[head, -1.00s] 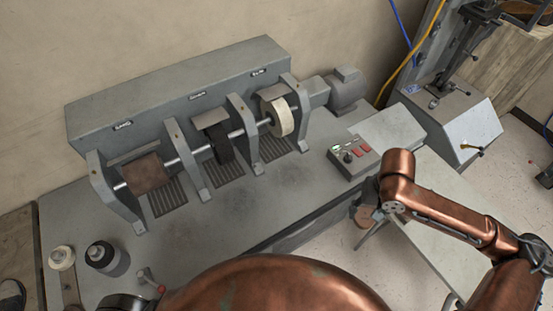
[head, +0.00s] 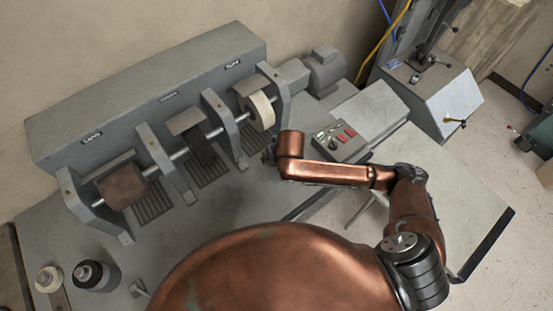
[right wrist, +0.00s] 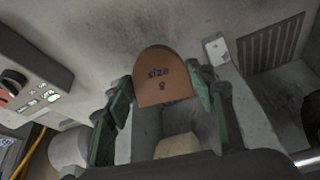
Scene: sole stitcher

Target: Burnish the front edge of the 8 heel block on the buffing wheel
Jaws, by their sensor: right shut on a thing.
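The heel block (right wrist: 160,75) is a brown, round-topped piece marked "size 8" in the right wrist view. My right gripper (right wrist: 163,92) is shut on it, with green fingers at both sides. In the head view the right arm reaches left over the bench, and the gripper (head: 268,154) is mostly hidden behind its copper link; the block cannot be made out there. The cream buffing wheel (head: 262,111) is on the shaft at the right end, just beyond the gripper. A cream surface, apparently this wheel, shows behind the block in the right wrist view (right wrist: 178,146). My left gripper is not in view.
Grey brackets (head: 225,125) stand beside the wheel. A brown roller (head: 122,187) and a dark belt wheel (head: 198,150) share the shaft. A control box (head: 342,143) with red buttons sits right of the gripper. Bottles (head: 95,275) stand at the front left.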

